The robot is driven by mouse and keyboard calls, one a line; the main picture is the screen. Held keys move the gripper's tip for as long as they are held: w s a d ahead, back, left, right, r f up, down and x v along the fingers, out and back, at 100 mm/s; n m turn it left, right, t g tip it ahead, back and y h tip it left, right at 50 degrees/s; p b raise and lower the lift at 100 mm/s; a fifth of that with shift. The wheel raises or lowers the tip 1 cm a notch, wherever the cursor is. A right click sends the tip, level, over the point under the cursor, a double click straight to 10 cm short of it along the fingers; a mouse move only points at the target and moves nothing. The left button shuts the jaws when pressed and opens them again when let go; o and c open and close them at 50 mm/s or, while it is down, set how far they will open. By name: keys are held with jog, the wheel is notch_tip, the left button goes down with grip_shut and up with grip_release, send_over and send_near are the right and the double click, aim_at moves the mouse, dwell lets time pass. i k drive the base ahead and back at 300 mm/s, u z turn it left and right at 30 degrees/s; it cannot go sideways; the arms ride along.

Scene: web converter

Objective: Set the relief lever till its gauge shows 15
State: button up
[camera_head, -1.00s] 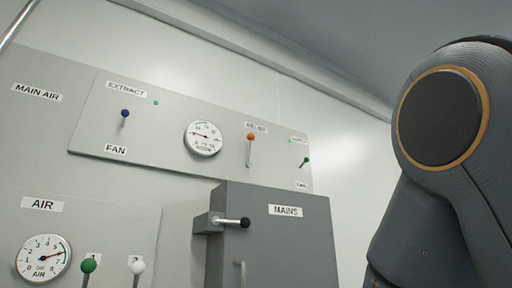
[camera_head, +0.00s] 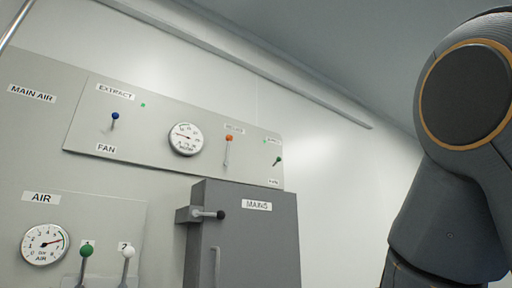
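The lever with the orange knob (camera_head: 228,138), under a small label that looks like "RELIEF" but is blurred, stands on the upper grey panel with its knob up. A round white gauge (camera_head: 186,139) sits just left of it. Its dark needle points left, and its numbers are too small to read surely. My gripper is not in view; only a dark part of my arm shows at the right, well apart from the panel.
An AIR gauge (camera_head: 44,244), green lever (camera_head: 86,251) and white lever (camera_head: 128,252) are lower left.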

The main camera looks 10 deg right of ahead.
aim_at(229, 138)
jog(key=z, duration=1.25)
jog(key=i, duration=0.8)
jog(key=u, duration=1.65)
